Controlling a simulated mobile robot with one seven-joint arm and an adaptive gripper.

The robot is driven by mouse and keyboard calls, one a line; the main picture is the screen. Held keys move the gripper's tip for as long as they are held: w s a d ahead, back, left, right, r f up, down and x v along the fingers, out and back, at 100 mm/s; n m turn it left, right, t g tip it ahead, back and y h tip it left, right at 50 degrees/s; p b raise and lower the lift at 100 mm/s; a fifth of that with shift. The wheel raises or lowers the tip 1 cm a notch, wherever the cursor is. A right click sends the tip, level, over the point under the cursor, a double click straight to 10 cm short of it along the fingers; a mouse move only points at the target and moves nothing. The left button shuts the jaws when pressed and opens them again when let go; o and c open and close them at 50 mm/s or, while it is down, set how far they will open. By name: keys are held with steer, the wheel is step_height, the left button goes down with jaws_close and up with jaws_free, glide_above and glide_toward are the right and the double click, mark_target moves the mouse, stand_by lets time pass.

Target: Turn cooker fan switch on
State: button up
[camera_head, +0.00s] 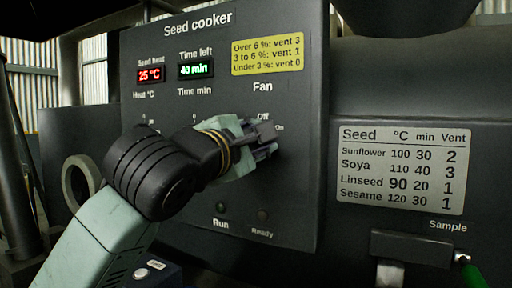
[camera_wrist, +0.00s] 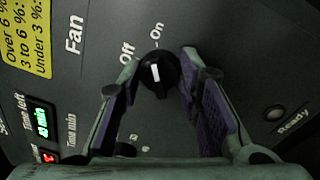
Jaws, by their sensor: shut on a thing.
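The cooker fan switch (camera_wrist: 160,74) is a small round black knob with a white mark, below the word Fan on the seed cooker panel (camera_head: 175,110). In the wrist view the labels Off and On stand beside it, and the white mark points roughly between them, nearer On. My gripper (camera_wrist: 162,68) has its two purple-padded fingers on either side of the knob, shut on it. In the head view my gripper (camera_head: 262,140) reaches the panel just below the Off label and hides the knob.
Displays read 25 °C (camera_head: 151,75) and 40 min (camera_head: 195,70). A seed chart (camera_head: 400,205) hangs to the right, above a Sample fitting (camera_head: 410,248) with a green handle (camera_head: 473,275).

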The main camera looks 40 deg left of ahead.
steer(key=shift+m, duration=0.4)
steer(key=o, duration=1.1)
steer(key=shift+o, duration=0.2)
steer(key=v, duration=1.2)
